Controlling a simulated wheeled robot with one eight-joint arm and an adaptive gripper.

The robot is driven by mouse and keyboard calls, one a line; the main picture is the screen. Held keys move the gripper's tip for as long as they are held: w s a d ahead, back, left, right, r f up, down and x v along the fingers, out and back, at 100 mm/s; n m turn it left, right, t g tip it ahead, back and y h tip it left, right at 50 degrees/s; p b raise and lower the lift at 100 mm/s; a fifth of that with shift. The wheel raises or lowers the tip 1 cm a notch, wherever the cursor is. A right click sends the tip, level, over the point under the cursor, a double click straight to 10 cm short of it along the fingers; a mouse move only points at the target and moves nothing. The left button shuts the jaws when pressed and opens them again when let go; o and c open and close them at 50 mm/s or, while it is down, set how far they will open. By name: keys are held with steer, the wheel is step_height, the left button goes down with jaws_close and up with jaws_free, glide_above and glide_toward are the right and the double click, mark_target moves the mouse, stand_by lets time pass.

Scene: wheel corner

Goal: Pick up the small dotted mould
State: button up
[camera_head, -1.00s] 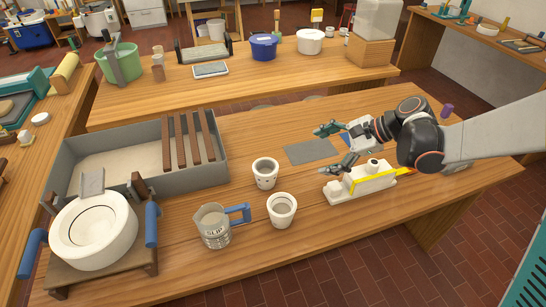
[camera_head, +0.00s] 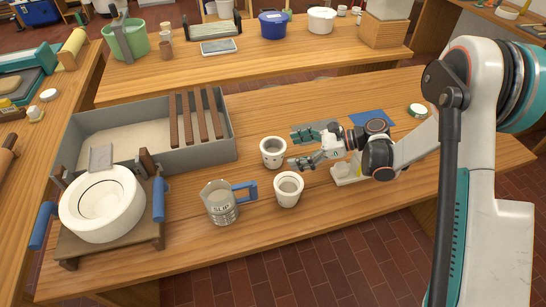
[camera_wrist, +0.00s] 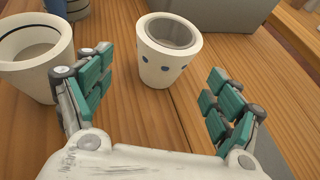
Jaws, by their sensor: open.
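The small dotted mould (camera_head: 273,154) is a white cup with dark dots on its side, standing upright on the table. In the wrist view the dotted mould (camera_wrist: 168,52) stands ahead, between the fingers but beyond their tips. My gripper (camera_head: 297,147) is open and empty, just to the right of the mould in the head view. In the wrist view my gripper (camera_wrist: 158,82) shows its two teal-padded fingers spread wide. A second white mould (camera_head: 288,190) with a dark ring inside stands nearer the table's front; it also shows at left in the wrist view (camera_wrist: 35,62), close to the left finger.
A slip jug (camera_head: 221,204) with a blue handle stands left of the moulds. A grey trough (camera_head: 88,122) with wooden slats lies behind it, and a round white mould on a stand (camera_head: 102,205) is at far left. A white block-like thing (camera_head: 346,173) sits partly under my arm.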

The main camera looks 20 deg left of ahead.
mark_target(273, 155)
steer(key=shift+b+x, duration=0.35)
steer(key=shift+x, duration=1.2)
steer(key=b+x, duration=0.2)
steer(key=x, duration=0.3)
steer(key=shift+w+f+b, duration=0.15)
steer(key=shift+f+b, duration=0.1)
steer(key=shift+b, duration=0.05)
steer(key=shift+r, duration=0.1)
steer(key=c, duration=1.5)
